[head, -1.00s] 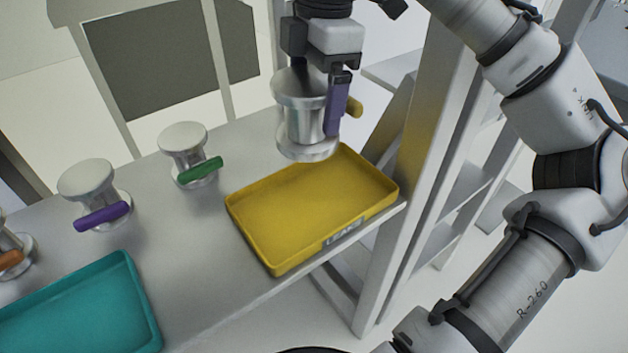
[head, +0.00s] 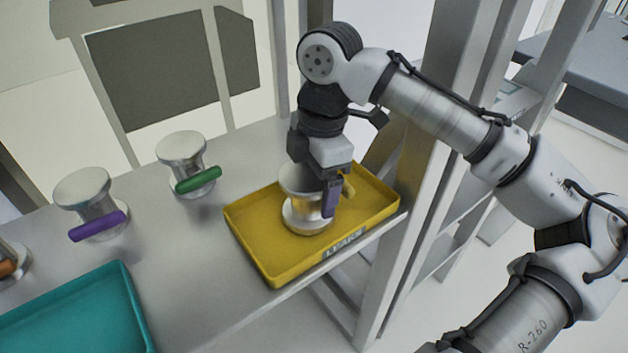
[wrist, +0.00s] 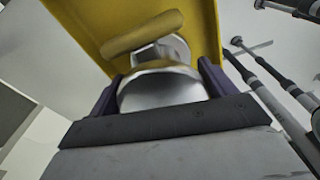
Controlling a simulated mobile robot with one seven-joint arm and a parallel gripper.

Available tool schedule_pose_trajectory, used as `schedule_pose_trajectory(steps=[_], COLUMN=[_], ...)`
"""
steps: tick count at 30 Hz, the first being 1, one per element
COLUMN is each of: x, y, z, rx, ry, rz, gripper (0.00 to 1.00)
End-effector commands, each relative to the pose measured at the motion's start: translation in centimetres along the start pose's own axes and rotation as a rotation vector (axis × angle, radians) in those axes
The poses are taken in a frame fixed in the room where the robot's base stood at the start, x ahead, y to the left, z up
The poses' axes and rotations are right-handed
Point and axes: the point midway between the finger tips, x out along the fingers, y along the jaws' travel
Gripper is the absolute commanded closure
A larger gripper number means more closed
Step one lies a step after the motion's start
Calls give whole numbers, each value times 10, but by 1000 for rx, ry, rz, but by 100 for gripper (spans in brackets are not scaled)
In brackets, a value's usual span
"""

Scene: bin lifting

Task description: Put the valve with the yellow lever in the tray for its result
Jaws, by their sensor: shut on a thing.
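The valve with the yellow lever (head: 303,217) is a silver spool-shaped body, upright inside the yellow tray (head: 262,254), whose front label reads "LEAKS". My gripper (head: 329,196) is above the tray, its purple fingers shut on the valve's upper part. In the wrist view the valve (wrist: 160,88) sits between the two fingers (wrist: 160,92), with its yellow lever (wrist: 143,33) beyond and the yellow tray (wrist: 85,18) behind. In the head view the lever is mostly hidden by the gripper. The valve's base appears at the tray floor; I cannot tell whether it bears fully on it.
A teal tray (head: 118,290) lies at the lower left. Valves with green (head: 198,180), purple (head: 97,226) and orange (head: 8,267) levers stand on the grey bench (head: 190,245) to the left. A grey upright post (head: 420,130) rises close to the right of the yellow tray.

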Motion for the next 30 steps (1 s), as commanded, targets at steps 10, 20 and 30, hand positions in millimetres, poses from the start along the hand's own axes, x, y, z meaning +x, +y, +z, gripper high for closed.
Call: schedule_pose_trajectory(steps=[10,20,30], x=[3,4,-27], y=[0,0,1], z=[0,0,0], rx=[-1,-1,-1], ry=[1,-1,2], rz=[4,1,5], gripper=[88,0,0])
